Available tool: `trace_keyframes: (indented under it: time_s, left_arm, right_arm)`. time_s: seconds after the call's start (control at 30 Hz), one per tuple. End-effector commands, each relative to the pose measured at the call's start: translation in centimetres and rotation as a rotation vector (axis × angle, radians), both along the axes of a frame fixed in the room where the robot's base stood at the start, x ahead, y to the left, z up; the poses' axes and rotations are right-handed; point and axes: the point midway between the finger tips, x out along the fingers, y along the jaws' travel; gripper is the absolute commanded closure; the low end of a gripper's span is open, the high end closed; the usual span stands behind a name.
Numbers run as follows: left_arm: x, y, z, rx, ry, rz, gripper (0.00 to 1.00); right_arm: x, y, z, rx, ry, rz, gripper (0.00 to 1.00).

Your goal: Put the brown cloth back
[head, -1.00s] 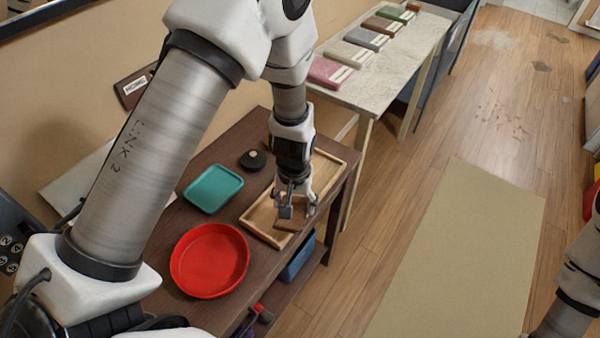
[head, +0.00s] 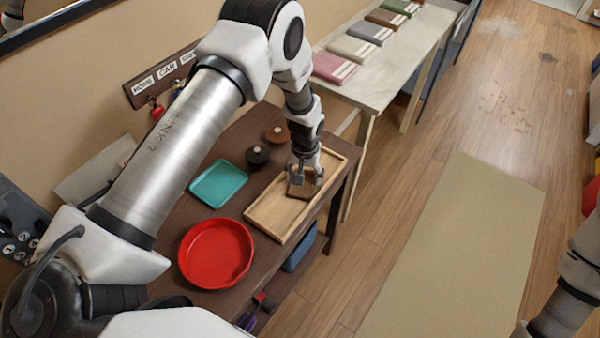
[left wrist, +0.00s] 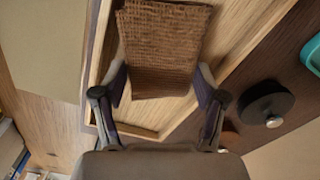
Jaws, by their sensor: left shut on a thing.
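The brown cloth (head: 301,189), a folded rough-woven piece, is between the fingers of my left gripper (head: 305,177) over the far half of the wooden tray (head: 270,225). In the left wrist view the cloth (left wrist: 165,45) shows its weave, with a finger of the left gripper (left wrist: 161,82) at each side. The gripper is shut on it. I cannot tell whether the cloth touches the tray floor. My right gripper is out of view; only part of my right arm shows at the lower right.
A red round tray (head: 215,254), a teal tray (head: 218,184) and a black round lid (head: 257,156) share the dark table. Several folded towels, one pink (head: 333,67), lie in a row on the pale table (head: 378,90) behind. A blue bin (head: 299,250) is below.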

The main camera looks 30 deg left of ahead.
Motion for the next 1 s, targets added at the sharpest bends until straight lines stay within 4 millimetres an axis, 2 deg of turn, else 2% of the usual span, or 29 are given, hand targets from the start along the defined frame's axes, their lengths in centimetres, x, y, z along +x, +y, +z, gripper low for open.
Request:
trace_keyframes:
  time_s: [0.07, 0.1, 0.13, 0.4, 0.5, 0.57, 0.67, 0.9, 1.0]
  left_arm:
    - [0.0, 0.0, -0.4, 0.000, 0.000, 0.000, 0.79]
    - [0.0, 0.0, -0.4, 0.000, 0.000, 0.000, 0.22]
    - [0.0, 0.0, -0.3, 0.000, 0.000, 0.000, 0.18]
    - [0.0, 0.0, -0.3, 0.000, 0.000, 0.000, 0.18]
    - [0.0, 0.0, 0.5, 0.000, 0.000, 0.000, 0.18]
    - [0.1, 0.0, 0.8, 0.000, -0.003, 0.000, 0.18]
    - [0.0, 0.0, 2.7, 0.000, -0.004, 0.000, 0.18]
    - [0.0, 0.0, 8.9, 0.000, -0.005, 0.000, 0.18]
    - [-0.1, 0.0, 10.8, 0.000, -0.002, 0.000, 0.18]
  right_arm:
    - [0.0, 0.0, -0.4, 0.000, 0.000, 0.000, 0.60]
    - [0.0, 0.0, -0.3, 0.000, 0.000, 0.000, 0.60]
    - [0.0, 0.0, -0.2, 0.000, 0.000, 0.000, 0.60]
    - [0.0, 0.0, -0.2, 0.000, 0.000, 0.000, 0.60]
    - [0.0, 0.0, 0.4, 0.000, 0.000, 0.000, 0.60]
    - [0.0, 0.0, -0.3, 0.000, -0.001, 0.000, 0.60]
    - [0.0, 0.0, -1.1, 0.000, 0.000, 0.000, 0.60]
    - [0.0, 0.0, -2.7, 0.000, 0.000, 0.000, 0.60]
    - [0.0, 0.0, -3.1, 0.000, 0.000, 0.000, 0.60]
